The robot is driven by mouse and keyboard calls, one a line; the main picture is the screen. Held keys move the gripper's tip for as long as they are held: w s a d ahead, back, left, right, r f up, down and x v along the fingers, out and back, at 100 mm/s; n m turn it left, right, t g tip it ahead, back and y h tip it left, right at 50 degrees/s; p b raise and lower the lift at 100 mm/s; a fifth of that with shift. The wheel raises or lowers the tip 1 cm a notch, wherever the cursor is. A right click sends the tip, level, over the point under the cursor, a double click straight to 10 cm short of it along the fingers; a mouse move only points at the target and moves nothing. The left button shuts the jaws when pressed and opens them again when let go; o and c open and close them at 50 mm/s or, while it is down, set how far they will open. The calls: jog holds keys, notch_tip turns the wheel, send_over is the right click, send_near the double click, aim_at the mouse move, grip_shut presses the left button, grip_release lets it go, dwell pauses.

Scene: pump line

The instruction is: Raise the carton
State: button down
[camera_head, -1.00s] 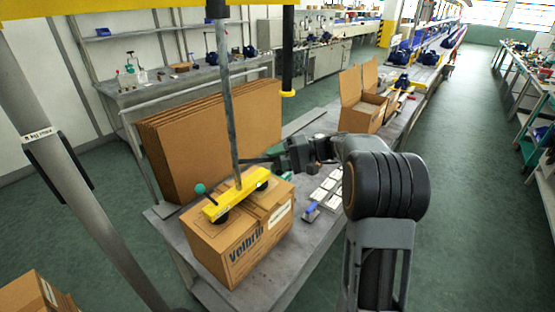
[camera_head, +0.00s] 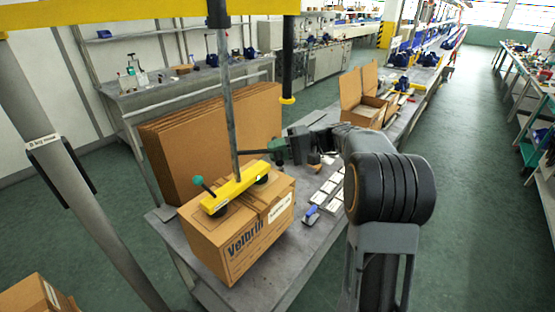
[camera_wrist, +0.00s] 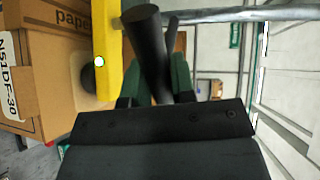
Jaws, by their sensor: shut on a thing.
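The brown carton (camera_head: 240,245), printed "Volbriq" or similar, is at the near end of the grey bench. It also shows at the left of the wrist view (camera_wrist: 50,70). A yellow lifter bar (camera_head: 236,190) with dark suction pads sits on its top, below a grey vertical rod (camera_head: 231,115). A lever with a green knob (camera_head: 197,181) sticks up at the bar's left end. My gripper (camera_head: 274,149) is beyond the bar's far right end. In the wrist view, its green-padded fingers (camera_wrist: 157,82) are shut on a dark handle (camera_wrist: 148,45). I cannot tell whether the carton's underside touches the bench.
Flat brown cardboard sheets (camera_head: 215,135) stand behind the carton. An open box (camera_head: 365,105) stands farther along the bench. White pieces (camera_head: 325,190) and a blue-handled tool (camera_head: 310,213) lie right of the carton.

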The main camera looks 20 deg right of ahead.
notch_tip(320, 180, up, 2)
jog(key=shift+r, duration=0.2)
jog(key=c, duration=1)
grip_release()
jog(key=shift+f, duration=0.1)
jog(key=shift+o, duration=0.2)
jog(key=shift+d, duration=0.1)
jog(key=b+v, duration=0.1)
jog(key=v, duration=1.2)
jog(key=shift+d+b, duration=0.3)
jog(key=shift+b, duration=0.05)
jog(key=shift+w, duration=0.1)
